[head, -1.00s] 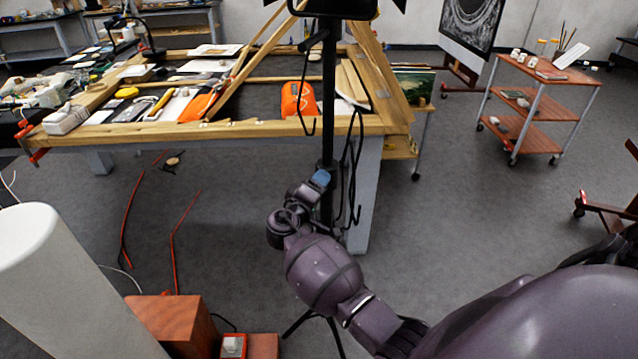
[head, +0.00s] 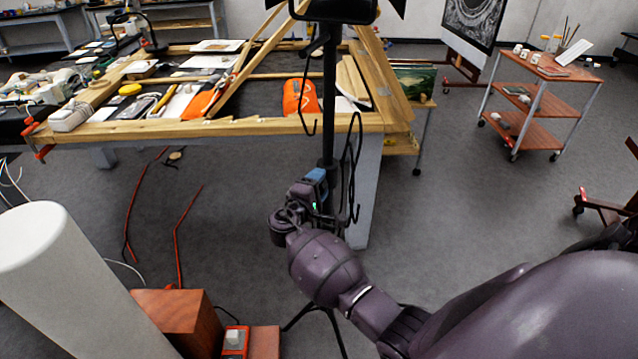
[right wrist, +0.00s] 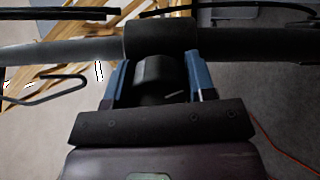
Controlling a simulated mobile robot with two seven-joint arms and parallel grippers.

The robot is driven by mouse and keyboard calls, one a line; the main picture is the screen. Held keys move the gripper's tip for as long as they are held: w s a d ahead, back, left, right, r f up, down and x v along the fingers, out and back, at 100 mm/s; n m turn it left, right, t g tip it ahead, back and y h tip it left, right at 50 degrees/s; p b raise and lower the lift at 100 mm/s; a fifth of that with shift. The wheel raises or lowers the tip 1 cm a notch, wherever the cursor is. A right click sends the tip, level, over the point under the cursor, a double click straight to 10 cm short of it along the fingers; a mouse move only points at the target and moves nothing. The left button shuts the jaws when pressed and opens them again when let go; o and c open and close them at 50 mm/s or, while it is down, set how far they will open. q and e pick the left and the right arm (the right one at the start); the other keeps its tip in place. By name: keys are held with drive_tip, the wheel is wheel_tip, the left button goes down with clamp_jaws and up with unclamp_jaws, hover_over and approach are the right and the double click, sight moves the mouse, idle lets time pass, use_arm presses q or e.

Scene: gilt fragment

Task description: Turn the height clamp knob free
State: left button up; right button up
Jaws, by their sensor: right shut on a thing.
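The black stand (head: 329,110) rises upright in the middle of the head view, in front of the wooden table. Its pole (right wrist: 60,50) runs across the right wrist view, with a thicker black collar (right wrist: 160,35) on it. The height clamp knob (right wrist: 158,75) is a dark, rounded piece below the collar. My right gripper (head: 318,177) is at the pole, and its blue fingers (right wrist: 157,80) are shut on the knob from both sides. In the head view the gripper hides the knob. My left gripper is not in view.
A black cable (head: 354,170) hangs in loops beside the pole. The wooden table (head: 240,127) with tools and an orange bag (head: 299,98) stands behind. A red-shelved trolley (head: 538,87) stands at the right. A white cylinder (head: 75,275) and a reddish block (head: 180,315) are at the lower left.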

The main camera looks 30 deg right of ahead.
drive_tip(key=o, duration=0.9)
drive_tip(key=b+v, duration=0.1)
drive_tip(key=v, duration=0.9)
drive_tip(key=shift+s+a, duration=0.2)
drive_tip(key=shift+a, duration=0.15)
